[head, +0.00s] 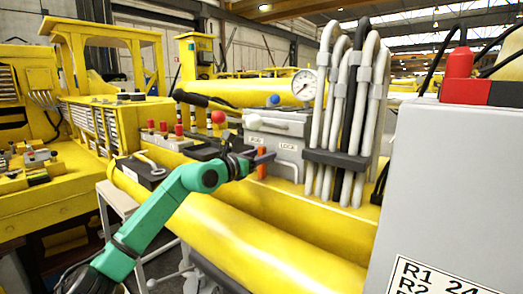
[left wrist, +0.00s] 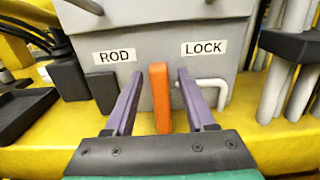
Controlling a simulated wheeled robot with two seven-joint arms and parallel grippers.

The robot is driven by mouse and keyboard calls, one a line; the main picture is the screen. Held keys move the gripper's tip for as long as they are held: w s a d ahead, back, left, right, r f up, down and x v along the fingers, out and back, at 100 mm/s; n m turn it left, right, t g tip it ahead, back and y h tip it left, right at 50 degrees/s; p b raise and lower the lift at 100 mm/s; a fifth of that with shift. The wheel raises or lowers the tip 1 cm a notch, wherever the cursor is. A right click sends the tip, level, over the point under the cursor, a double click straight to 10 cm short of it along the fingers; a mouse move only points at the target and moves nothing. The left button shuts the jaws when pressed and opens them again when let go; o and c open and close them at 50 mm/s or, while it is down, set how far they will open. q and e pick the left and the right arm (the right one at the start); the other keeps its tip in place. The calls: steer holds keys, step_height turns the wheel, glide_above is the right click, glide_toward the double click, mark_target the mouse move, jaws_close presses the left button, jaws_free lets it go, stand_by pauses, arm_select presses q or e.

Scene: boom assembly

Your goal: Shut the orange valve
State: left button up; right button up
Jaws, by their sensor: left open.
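The orange valve (left wrist: 161,98) is an upright flat handle on the front of a grey box, below and between the labels ROD and LOCK. In the head view the orange valve (head: 262,168) shows partly behind my left gripper (head: 264,157). In the left wrist view my left gripper (left wrist: 159,76) is open, with one purple finger on each side of the valve. Gaps show between the valve and both fingers. I cannot tell how deep the fingers reach along it. My right gripper is not in view.
A grey bent handle (left wrist: 212,88) sits close to the right finger, and a dark block (left wrist: 101,93) close to the left one. Grey and black hoses (head: 345,110) stand to the right. A yellow beam (head: 285,255) lies below, and a large grey cabinet (head: 450,180) fills the right.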

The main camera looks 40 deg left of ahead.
arm_select(q)
steer(key=shift+f, duration=0.1)
steer(key=shift+w, duration=0.1)
jaws_close()
